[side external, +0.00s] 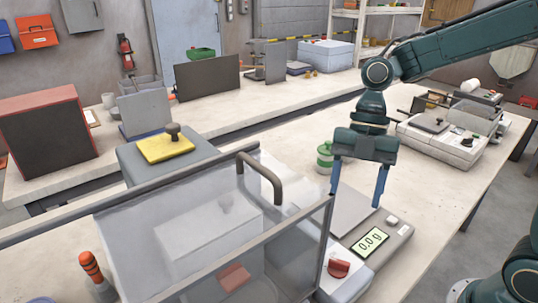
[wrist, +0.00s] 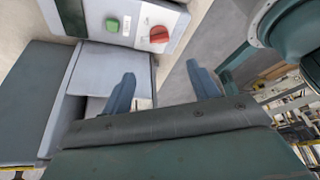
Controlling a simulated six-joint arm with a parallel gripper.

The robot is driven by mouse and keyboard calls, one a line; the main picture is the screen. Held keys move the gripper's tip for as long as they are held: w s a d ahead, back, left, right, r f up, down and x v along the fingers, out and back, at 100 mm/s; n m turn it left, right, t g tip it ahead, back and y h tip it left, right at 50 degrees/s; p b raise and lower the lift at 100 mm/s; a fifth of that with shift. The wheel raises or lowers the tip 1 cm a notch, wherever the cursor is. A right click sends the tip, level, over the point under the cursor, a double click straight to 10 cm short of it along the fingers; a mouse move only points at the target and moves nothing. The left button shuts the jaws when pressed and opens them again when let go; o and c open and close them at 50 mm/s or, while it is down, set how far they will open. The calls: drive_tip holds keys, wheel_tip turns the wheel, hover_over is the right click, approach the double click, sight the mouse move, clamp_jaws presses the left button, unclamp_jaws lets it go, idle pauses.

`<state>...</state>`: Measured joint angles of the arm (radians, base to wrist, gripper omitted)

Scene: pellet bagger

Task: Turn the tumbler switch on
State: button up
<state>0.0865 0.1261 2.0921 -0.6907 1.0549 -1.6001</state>
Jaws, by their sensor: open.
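A red switch (side external: 339,268) with a raised handle sits on the pale control panel (side external: 343,285) at the front right of the bagger. It also shows in the wrist view (wrist: 158,34), beside a green button (wrist: 112,24). I take this red part as the tumbler switch; I cannot tell its on or off position. My gripper (side external: 357,197) points down, open and empty, above the scale, behind and above the red switch. In the wrist view its fingertips (wrist: 160,70) are apart, with the switch beyond them, untouched.
A clear framed guard (side external: 225,225) with a grey handle (side external: 262,175) stands left of the switch. The scale (side external: 385,240) reads 0.0 g. A green-lidded jar (side external: 324,157) stands behind, and a pale machine (side external: 440,140) at right. Bench between scale and machine is clear.

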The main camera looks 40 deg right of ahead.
sight(340, 260)
drive_tip(key=x, duration=1.3)
drive_tip(key=shift+s+f, duration=0.1)
drive_tip(key=shift+f, duration=0.25)
drive_tip(key=c, duration=1)
